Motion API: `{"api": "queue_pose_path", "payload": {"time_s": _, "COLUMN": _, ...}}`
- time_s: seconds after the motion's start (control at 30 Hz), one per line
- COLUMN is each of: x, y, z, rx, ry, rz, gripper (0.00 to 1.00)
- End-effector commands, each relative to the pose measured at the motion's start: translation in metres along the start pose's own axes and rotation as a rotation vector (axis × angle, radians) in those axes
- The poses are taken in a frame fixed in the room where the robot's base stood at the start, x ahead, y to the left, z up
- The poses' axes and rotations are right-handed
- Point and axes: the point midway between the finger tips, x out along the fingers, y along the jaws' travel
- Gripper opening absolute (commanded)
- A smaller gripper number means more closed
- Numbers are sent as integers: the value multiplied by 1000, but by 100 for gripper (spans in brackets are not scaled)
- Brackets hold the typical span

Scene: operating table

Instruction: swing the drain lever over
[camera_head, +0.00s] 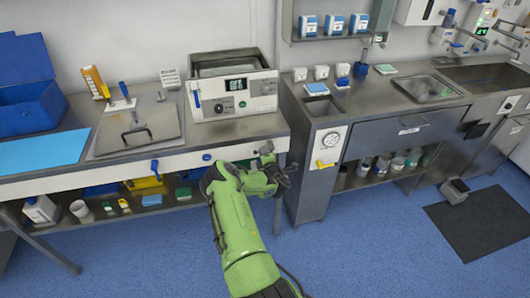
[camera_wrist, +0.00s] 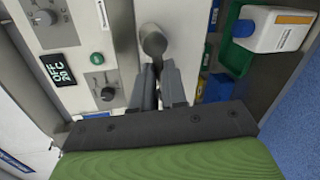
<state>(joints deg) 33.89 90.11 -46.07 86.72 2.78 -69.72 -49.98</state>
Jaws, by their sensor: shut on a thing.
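The drain lever (camera_wrist: 153,42) shows in the wrist view as a dark grey piece with a rounded end, against a pale front panel. Its shaft runs down between the fingers of my gripper (camera_wrist: 158,85), which is shut on it. In the head view my gripper (camera_head: 277,172) is at the table's front edge, below and right of the white bath unit (camera_head: 232,97). There my gripper and wrist hide the lever, so its angle cannot be told from that view.
A white bottle (camera_wrist: 270,30) and bins stand on the lower shelf. A steel cabinet (camera_head: 312,180) is close right of my gripper. A blue handle (camera_head: 154,167) is on the table front.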

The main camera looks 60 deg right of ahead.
Motion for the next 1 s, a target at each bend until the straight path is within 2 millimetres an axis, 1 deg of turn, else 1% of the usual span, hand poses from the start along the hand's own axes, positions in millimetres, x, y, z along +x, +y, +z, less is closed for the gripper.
{"api": "queue_pose_path", "payload": {"time_s": 0.47, "x": 0, "y": 0, "z": 1, "rx": 16, "ry": 2, "rz": 0, "gripper": 0}}
{"api": "queue_pose_path", "payload": {"time_s": 0.5, "x": 0, "y": 0, "z": 1, "rx": 16, "ry": 2, "rz": 0, "gripper": 15}}
{"api": "queue_pose_path", "payload": {"time_s": 0.63, "x": 0, "y": 0, "z": 1, "rx": 15, "ry": 2, "rz": 0, "gripper": 35}}
{"api": "queue_pose_path", "payload": {"time_s": 0.67, "x": 0, "y": 0, "z": 1, "rx": 15, "ry": 2, "rz": 0, "gripper": 38}}
{"api": "queue_pose_path", "payload": {"time_s": 0.9, "x": 0, "y": 0, "z": 0, "rx": 14, "ry": 2, "rz": 0, "gripper": 38}}
{"api": "queue_pose_path", "payload": {"time_s": 1.0, "x": -6, "y": 0, "z": 1, "rx": 14, "ry": 1, "rz": -1, "gripper": 38}}
